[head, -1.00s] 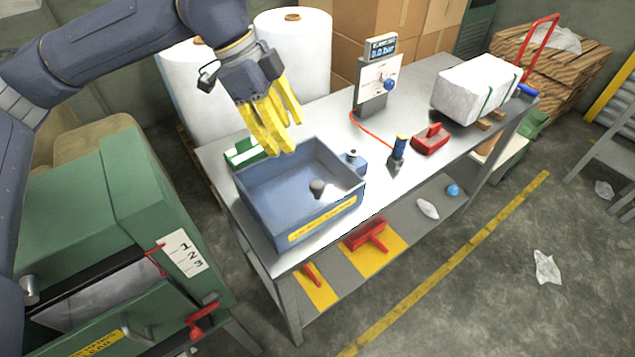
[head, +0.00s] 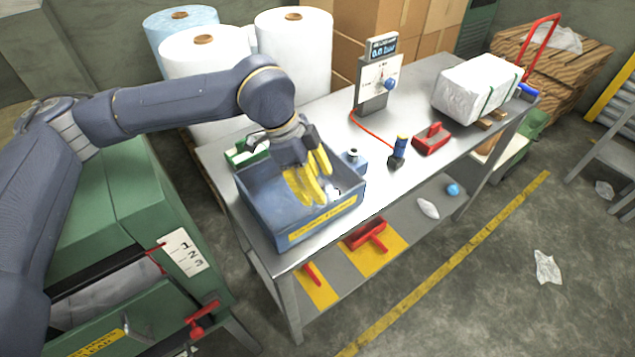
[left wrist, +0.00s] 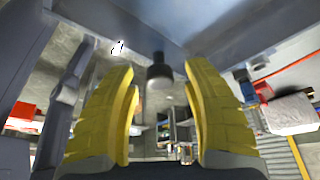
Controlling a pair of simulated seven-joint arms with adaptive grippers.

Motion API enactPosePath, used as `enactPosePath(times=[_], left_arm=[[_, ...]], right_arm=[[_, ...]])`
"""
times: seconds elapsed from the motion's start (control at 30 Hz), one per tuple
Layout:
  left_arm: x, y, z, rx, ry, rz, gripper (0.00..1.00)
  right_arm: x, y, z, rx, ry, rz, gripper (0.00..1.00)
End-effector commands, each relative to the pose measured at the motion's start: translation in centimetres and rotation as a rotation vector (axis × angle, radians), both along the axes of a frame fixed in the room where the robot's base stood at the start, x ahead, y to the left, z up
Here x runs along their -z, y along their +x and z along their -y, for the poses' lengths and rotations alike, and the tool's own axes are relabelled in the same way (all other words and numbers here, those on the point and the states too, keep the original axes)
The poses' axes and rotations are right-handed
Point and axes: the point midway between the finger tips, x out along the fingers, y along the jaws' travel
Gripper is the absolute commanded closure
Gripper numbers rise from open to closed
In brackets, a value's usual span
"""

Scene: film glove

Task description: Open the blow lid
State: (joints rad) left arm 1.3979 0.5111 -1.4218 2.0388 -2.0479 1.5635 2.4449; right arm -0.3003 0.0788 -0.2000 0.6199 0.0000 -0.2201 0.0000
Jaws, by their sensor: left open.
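The blue open-topped box (head: 258,212) stands on the near left end of the steel bench, with a yellow label on its front wall. My left gripper (head: 318,196) points down inside the box, its yellow fingers apart. In the left wrist view, a short black knob (left wrist: 158,72) shows between and beyond the open fingertips (left wrist: 160,84), with no visible contact. I cannot make out a separate lid edge. My right gripper is not in view.
A small blue bottle (head: 352,160) stands close to the box's right side. A green and white box (head: 247,153) lies behind its left corner. A gauge stand (head: 376,85), a red tool (head: 432,138) and a wrapped block (head: 475,90) are farther right. White rolls (head: 293,60) stand behind.

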Motion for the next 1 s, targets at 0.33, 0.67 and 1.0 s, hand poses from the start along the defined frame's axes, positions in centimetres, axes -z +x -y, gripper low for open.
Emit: enactPosePath(times=[0.33, 0.67, 1.0], left_arm=[[0.36, -0.02, 0.14, -0.001, 0.000, 0.000, 0.50], [0.34, -0.02, 0.14, 0.000, 0.000, 0.000, 0.78], [0.33, -0.04, 0.17, 0.000, 0.000, 0.000, 1.00]], right_arm=[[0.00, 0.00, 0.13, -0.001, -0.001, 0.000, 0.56], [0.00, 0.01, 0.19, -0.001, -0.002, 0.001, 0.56], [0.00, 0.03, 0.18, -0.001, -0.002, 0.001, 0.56]])
